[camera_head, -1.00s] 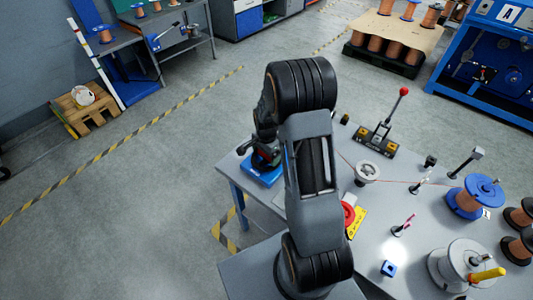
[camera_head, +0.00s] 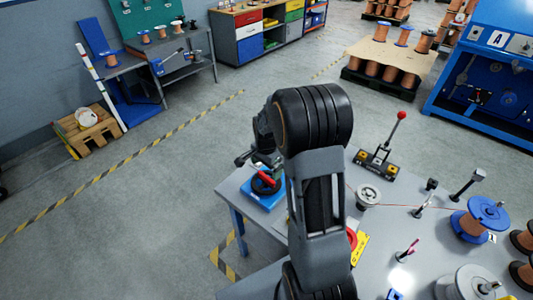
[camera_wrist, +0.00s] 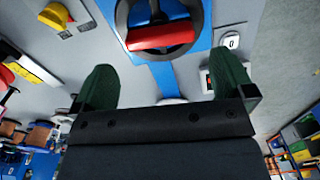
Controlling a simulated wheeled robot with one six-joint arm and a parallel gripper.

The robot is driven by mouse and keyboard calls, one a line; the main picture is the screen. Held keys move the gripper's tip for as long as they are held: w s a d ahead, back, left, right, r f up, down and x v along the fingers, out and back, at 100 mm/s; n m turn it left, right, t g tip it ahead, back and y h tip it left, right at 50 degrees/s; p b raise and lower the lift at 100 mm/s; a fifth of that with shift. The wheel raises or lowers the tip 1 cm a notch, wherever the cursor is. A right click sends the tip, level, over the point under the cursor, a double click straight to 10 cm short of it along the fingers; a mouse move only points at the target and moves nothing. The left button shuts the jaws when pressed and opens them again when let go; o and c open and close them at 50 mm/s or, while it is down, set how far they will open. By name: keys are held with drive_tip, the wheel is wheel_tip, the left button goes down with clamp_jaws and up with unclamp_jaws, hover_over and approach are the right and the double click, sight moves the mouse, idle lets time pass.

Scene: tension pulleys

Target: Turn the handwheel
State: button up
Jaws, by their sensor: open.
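The handwheel (camera_head: 266,184) is a black wheel with a red grip on a blue base at the table's left corner. In the wrist view the handwheel (camera_wrist: 122,18) shows at the top, with its red grip (camera_wrist: 160,36) lying across the near side of the rim. The top of the wheel is cut off by the frame edge. My gripper (camera_wrist: 166,82) is open and empty, its two green fingers spread apart, with the red grip ahead of the gap and apart from them. In the head view my arm hides most of the gripper.
The grey table (camera_head: 385,235) also carries a lever with a red knob (camera_head: 401,116), a grey pulley (camera_head: 367,195), a blue spool (camera_head: 480,215) and a yellow plate (camera_head: 360,248). A thin red wire crosses it. Open floor lies to the left.

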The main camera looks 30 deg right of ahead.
sight(266, 176)
wheel_tip(266, 176, up, 8)
drive_tip(key=shift+f, duration=0.15)
idle(0.7)
